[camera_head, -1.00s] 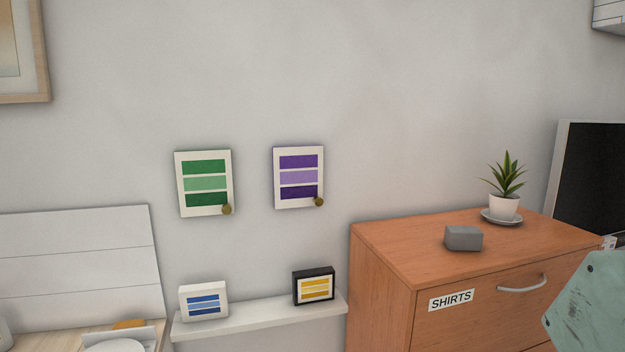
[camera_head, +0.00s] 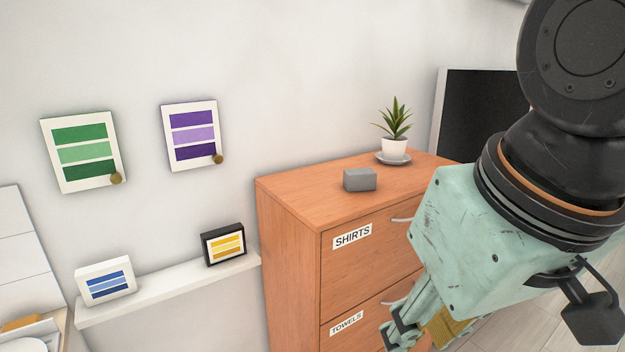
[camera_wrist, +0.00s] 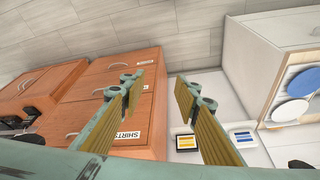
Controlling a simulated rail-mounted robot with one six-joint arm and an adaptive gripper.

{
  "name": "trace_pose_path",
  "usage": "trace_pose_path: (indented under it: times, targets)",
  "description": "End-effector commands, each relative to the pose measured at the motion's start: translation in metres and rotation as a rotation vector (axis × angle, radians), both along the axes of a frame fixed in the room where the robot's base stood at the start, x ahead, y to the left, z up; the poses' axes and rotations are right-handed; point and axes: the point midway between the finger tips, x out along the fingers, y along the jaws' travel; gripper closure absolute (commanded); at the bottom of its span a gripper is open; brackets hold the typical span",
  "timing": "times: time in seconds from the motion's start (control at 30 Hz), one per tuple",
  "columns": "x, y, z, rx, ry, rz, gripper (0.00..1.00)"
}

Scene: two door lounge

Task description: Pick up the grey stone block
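The grey stone block (camera_head: 360,179) lies on top of the wooden dresser (camera_head: 290,190), near its front left part, in the head view. My gripper (camera_head: 418,338) hangs low in front of the dresser at the bottom of the head view, partly cut off by the frame edge. In the wrist view my gripper (camera_wrist: 160,100) shows two yellow-padded fingers held wide apart with nothing between them. The block is not visible in the wrist view.
A potted plant (camera_head: 395,143) on a saucer stands behind the block on the dresser, and a dark screen (camera_head: 480,112) is to the right. A white shelf (camera_head: 170,288) with two small framed pictures adjoins the dresser's left side.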

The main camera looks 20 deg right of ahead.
Motion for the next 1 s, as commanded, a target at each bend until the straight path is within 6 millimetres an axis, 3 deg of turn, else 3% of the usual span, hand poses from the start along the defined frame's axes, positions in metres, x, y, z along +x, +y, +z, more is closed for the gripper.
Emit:
trace_pose_path:
  times: [0.27, 0.5, 1.0]
  targets:
    - [0.0000, 0.0000, 0.0000, 0.000, 0.000, 0.000, 0.71]
    - [0.0000, 0.0000, 0.0000, 0.000, 0.000, 0.000, 0.50]
    - [0.0079, 0.0000, 0.0072, 0.006, 0.004, -0.017, 0.50]
